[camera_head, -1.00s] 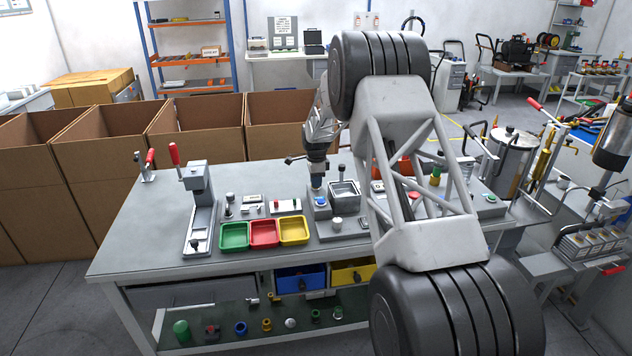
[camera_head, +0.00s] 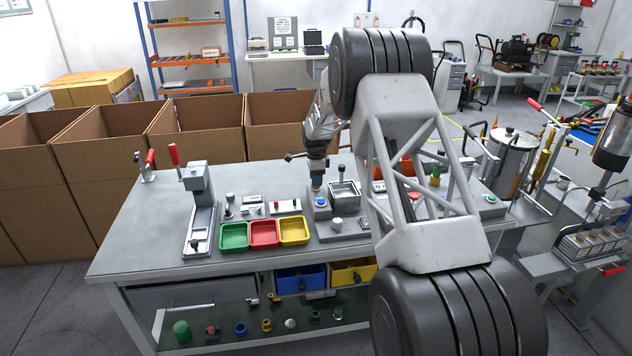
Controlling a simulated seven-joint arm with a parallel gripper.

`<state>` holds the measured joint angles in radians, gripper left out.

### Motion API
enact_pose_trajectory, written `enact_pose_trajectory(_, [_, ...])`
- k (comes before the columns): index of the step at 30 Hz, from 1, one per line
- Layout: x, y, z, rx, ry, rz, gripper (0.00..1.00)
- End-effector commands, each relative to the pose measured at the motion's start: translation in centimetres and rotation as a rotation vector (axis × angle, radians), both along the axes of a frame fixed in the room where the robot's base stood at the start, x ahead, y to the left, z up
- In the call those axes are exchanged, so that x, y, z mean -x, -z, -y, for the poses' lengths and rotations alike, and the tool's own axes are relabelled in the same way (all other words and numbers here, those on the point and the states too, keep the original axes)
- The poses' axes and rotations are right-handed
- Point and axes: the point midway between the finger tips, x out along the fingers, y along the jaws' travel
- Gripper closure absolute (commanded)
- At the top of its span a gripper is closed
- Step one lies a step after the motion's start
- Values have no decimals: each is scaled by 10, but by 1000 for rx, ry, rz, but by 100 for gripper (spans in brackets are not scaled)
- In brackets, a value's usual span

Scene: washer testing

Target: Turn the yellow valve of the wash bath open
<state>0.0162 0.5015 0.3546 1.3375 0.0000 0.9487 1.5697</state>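My gripper (camera_head: 317,184) points down over the left part of a grey station on the bench, just above a blue round button (camera_head: 320,201). It is small and partly dark here, so I cannot tell whether its fingers are open or shut, or whether they hold or touch anything. Right beside it is a small square open metal basin (camera_head: 344,191) with an upright dark-topped lever, which may be the wash bath. I cannot make out a yellow valve on it. My arm links cover the bench to the right of the basin.
Green (camera_head: 234,236), red (camera_head: 263,233) and yellow (camera_head: 294,230) trays sit in front on the bench (camera_head: 150,225). A press stand (camera_head: 198,205) is further left. Large cardboard boxes (camera_head: 200,127) stand behind. A metal pot (camera_head: 512,157) stands at right.

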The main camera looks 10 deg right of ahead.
Motion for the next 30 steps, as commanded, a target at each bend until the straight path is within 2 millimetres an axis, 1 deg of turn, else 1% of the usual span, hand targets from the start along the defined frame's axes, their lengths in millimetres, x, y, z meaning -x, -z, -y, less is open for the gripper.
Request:
enact_pose_trajectory(9, [0, -41, 0, 0, 0, 2, 61])
enact_pose_trajectory(15, [0, -59, 0, 0, 0, 1, 61])
enact_pose_trajectory(20, [0, -65, 0, 0, 0, 1, 61])
enact_pose_trajectory(30, [0, -66, 0, 0, -1, 1, 61])
